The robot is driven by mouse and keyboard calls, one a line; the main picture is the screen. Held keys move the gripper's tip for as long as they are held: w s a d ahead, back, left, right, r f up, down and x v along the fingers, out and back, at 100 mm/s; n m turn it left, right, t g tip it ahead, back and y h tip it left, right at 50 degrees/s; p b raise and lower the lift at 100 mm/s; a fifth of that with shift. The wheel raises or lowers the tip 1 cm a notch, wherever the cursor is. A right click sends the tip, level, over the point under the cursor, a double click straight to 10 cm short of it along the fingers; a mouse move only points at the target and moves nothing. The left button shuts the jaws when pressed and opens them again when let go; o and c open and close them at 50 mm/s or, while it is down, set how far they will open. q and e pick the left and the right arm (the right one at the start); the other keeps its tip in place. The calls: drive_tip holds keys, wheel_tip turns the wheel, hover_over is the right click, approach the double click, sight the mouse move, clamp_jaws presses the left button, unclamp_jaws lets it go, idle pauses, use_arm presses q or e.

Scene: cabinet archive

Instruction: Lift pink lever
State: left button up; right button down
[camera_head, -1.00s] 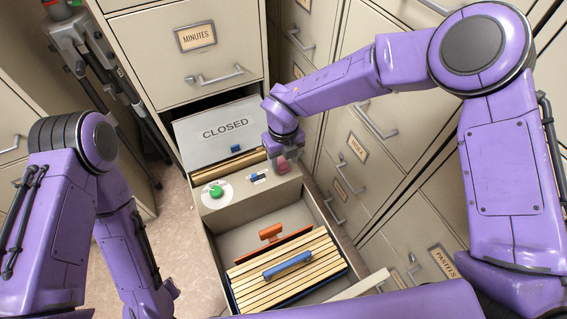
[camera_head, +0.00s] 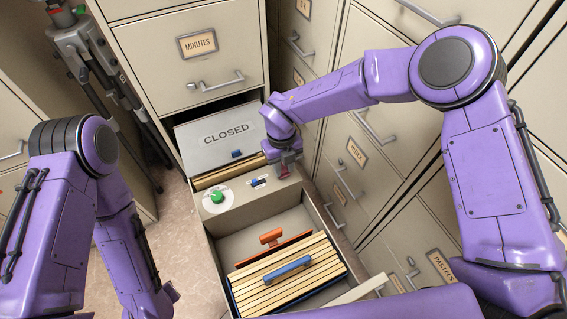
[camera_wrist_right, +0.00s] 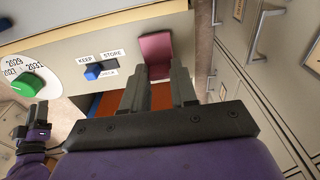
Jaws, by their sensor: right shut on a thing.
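The pink lever (camera_wrist_right: 155,48) is a flat plate on the front panel of the open drawer, right of the blue slider. In the right wrist view it shows just beyond my right fingertips. My right gripper (camera_wrist_right: 158,82) is shut on it, with a finger on either side. In the head view my right gripper (camera_head: 289,157) reaches down to the panel's right end, and only a small part of the pink lever (camera_head: 285,171) shows beneath it.
The panel also has a green knob (camera_head: 217,197) and a blue slider (camera_head: 255,182) marked KEEP and STORE. Behind it stands a CLOSED plate (camera_head: 226,126). The front compartment holds wooden dividers (camera_head: 255,291) with a blue handle and an orange handle (camera_head: 271,237). Cabinets stand close at the right.

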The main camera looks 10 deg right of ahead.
drive_tip(key=shift+w+r+g+p, duration=0.25)
drive_tip(key=shift+r+g+p, duration=0.15)
drive_tip(key=shift+g+p, duration=0.3)
drive_tip(key=shift+w+a+g+h, duration=0.15)
drive_tip(key=shift+g+h, duration=0.15)
drive_tip(key=shift+h, duration=0.1)
drive_tip(key=shift+w+f+g, duration=0.1)
drive_tip(key=shift+w+g, duration=0.05)
drive_tip(key=shift+g, duration=0.15)
drive_tip(key=shift+w+a+g+h+b, duration=0.15)
drive_tip(key=shift+w+g+h+b, duration=0.25)
drive_tip(key=shift+g+b, duration=0.6)
drive_tip(key=shift+w+g+b, duration=0.15)
drive_tip(key=shift+g+b, duration=0.15)
drive_tip(key=shift+b, duration=0.4)
drive_tip(key=shift+w+a+r+g+b, duration=0.1)
drive_tip(key=shift+r+g+b, duration=0.2)
drive_tip(key=shift+b, duration=0.2)
